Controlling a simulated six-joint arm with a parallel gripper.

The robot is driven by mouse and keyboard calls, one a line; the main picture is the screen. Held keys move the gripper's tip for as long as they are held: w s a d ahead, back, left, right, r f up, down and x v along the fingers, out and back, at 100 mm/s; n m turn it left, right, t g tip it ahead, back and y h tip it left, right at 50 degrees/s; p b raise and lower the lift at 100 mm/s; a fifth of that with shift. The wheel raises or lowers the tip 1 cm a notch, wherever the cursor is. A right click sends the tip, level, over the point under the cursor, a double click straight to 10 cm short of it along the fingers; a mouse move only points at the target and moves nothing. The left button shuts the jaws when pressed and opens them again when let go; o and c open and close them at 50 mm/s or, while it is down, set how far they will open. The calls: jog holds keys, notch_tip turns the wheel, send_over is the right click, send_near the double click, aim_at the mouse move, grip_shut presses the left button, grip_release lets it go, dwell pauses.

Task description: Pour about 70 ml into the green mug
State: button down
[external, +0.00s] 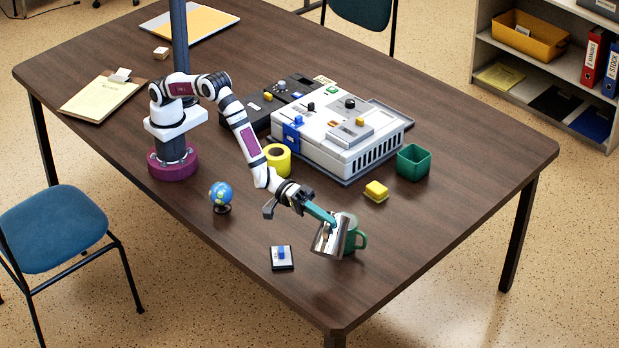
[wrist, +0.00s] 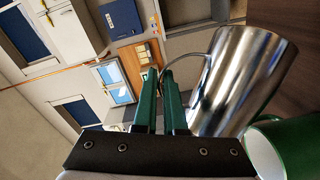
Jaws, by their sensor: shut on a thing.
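A shiny metal pitcher (external: 327,238) is held above the table near its front edge in the external view. It is tilted and partly covers the green mug (external: 361,241), which stands upright on the table just to its right. My gripper (external: 328,217) is shut on the pitcher's handle. In the wrist view, my gripper's green fingers (wrist: 160,98) reach to the thin handle, with the pitcher (wrist: 243,82) on the right. The green mug (wrist: 293,140) shows beside it at the lower right, with a pale inside. I cannot see any liquid or stream, or the mug's level.
A small black block with a blue knob (external: 282,257) lies left of the pitcher. A yellow block (external: 376,191), a green open box (external: 413,162), a yellow roll (external: 277,159) and a small globe (external: 221,195) stand nearby. A large white device (external: 340,130) fills the middle.

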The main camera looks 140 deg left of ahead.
jog(key=shift+s+a+r+n+t, duration=0.3)
jog(key=shift+a+r+n, duration=0.25)
jog(key=shift+r+n, duration=0.2)
jog(key=shift+s+a+r+n, duration=0.15)
jog(key=shift+a+r+n, duration=0.3)
jog(key=shift+n, duration=0.3)
jog(key=shift+s+a+t, duration=0.1)
jog(key=shift+a+t, duration=0.15)
jog(key=shift+t, duration=0.05)
jog(key=shift+a+r+n, duration=0.1)
jog(key=shift+r+n, duration=0.05)
jog(key=shift+n, duration=0.25)
jog(key=shift+s+a+r+n+t+p, duration=0.2)
jog(key=shift+s+a+n, duration=0.15)
jog(key=shift+a, duration=0.25)
jog(key=shift+s+a+r+n+t+p, duration=0.15)
jog(key=shift+s+a+n, duration=0.15)
jog(key=shift+a, duration=0.25)
dwell(0.7)
